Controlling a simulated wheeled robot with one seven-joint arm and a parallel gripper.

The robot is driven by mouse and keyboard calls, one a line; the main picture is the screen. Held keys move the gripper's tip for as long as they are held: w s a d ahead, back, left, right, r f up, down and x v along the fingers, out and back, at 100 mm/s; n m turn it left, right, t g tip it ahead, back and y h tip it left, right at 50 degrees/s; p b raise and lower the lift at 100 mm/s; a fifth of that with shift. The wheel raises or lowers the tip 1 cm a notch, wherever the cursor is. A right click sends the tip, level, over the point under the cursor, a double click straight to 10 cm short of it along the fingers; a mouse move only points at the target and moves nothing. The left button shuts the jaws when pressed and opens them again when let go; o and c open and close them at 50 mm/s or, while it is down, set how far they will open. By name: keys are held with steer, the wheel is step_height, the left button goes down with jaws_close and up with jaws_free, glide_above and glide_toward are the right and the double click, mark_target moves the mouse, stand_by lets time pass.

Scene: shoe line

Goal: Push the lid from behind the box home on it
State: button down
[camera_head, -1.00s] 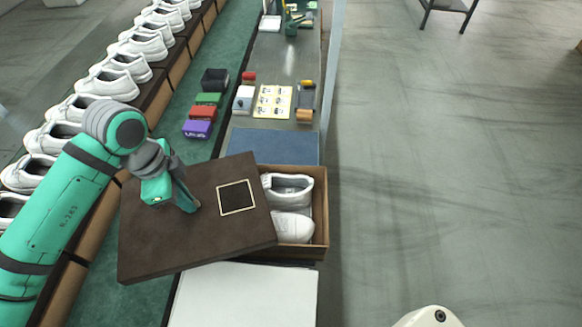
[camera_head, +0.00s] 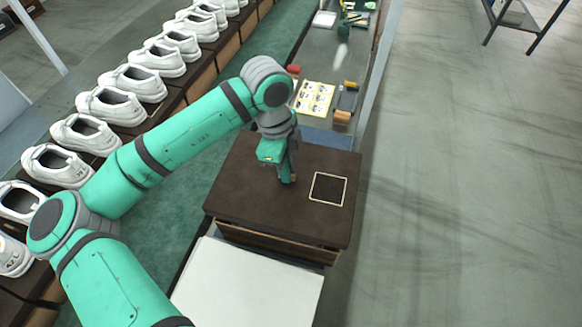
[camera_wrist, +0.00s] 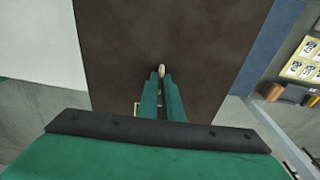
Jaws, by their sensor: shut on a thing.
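The dark brown lid (camera_head: 260,200) with a pale square outline lies over the box (camera_head: 285,247) in the head view. Its left part sticks out past the box, and a strip of the box wall shows under its near edge. I cannot tell whether the lid touches the rim all round. The shoes in the box are hidden. In the wrist view, my fingers (camera_wrist: 161,76) meet at a small pale piece on the lid (camera_wrist: 120,40).
White sheets (camera_head: 245,285) lie on the bench in front of the box. A blue mat (camera_head: 325,139) and a picture card (camera_head: 314,97) lie behind it. A row of white shoes (camera_head: 110,103) runs along the left. Open floor (camera_head: 470,200) lies to the right.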

steer(key=shift+f, duration=2.1)
steer(key=shift+f, duration=2.05)
steer(key=c, duration=1.8)
jaws_free()
steer(key=shift+c, duration=0.2)
steer(key=r, duration=0.3)
steer(key=a+r, duration=0.1)
steer(key=r, duration=0.6)
steer(key=shift+w+a+r, duration=0.15)
steer(key=shift+a+r, duration=0.05)
steer(key=shift+r, duration=0.2)
